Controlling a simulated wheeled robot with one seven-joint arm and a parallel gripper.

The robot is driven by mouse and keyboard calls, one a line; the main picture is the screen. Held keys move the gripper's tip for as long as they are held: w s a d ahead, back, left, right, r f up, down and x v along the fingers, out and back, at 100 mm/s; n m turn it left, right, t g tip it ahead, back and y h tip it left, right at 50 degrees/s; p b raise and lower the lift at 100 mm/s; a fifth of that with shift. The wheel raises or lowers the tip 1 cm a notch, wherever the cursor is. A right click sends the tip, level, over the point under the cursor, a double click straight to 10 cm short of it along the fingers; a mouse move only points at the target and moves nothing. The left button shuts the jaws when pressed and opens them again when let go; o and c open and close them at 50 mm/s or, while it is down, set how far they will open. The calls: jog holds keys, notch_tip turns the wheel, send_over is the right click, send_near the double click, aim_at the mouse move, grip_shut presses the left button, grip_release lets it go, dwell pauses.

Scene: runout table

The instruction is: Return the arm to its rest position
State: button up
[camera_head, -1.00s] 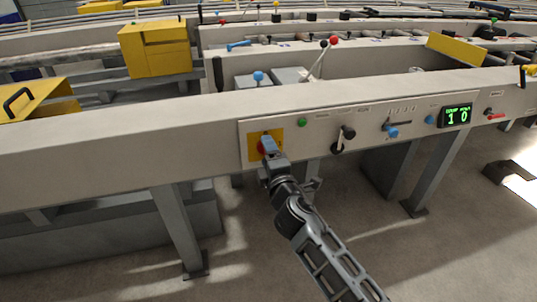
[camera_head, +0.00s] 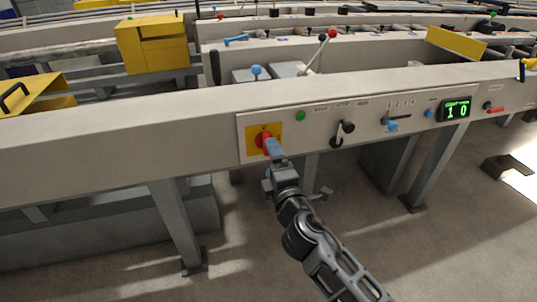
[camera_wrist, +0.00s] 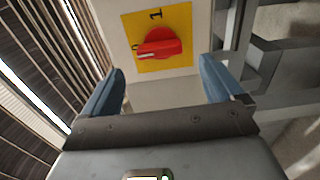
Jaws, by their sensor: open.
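My gripper (camera_head: 275,150) is in front of the left end of the control panel on the long beige table rail. In the wrist view my gripper (camera_wrist: 163,85) has its two blue fingers spread wide with nothing between them. A red rotary switch (camera_head: 266,142) on a yellow plate (camera_head: 253,146) lies just beyond the fingertips. In the wrist view the red switch (camera_wrist: 160,45) and its yellow plate (camera_wrist: 179,15) are fully ahead of the fingers, apart from them.
Grey table legs (camera_head: 178,225) stand below. Open floor lies in front.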

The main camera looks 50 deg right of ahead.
jog(key=shift+v, duration=0.95)
jog(key=s+a+f+m+y, duration=0.1)
jog(key=s+a+m+y, duration=0.3)
jog(key=s+a, duration=0.6)
jog(key=s+a+f+m+y, duration=0.15)
jog(key=s+a+y, duration=0.4)
jog(key=s, duration=0.85)
jog(key=s+a+r+m, duration=0.3)
jog(key=s+r+m, duration=0.3)
jog(key=s, duration=0.1)
notch_tip(320, 180, up, 16)
jog(key=p, duration=1.5)
jog(key=shift+s+f, duration=0.2)
jog(key=shift+s, duration=0.05)
jog(key=shift+d+y, duration=0.15)
jog(key=shift+y, duration=0.1)
